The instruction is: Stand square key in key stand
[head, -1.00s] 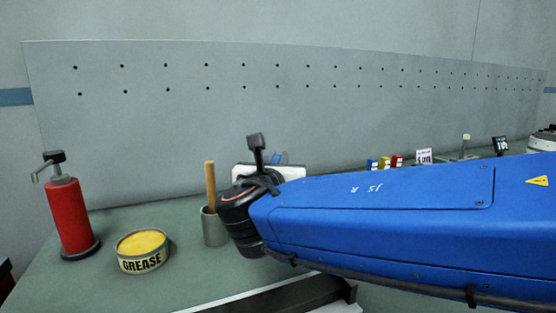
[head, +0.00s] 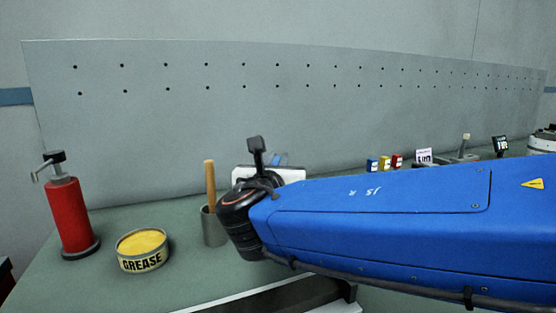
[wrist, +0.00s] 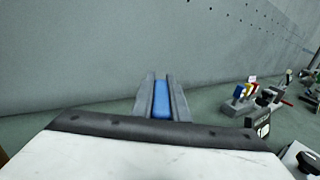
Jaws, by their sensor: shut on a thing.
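My gripper (wrist: 160,78) shows in the wrist view as two grey fingers pointing away towards the grey wall. It is shut on a long blue piece, apparently the square key (wrist: 161,100), which lies lengthwise between the fingers. In the head view the gripper is mostly hidden behind my blue arm and black wrist, and only a little blue shows above its white body. I cannot make out the key stand for certain in either view.
At left are a red pump bottle (head: 69,217), a grease tin (head: 142,251) and a grey cup (head: 213,227) with a wooden handle. A perforated panel rises behind.

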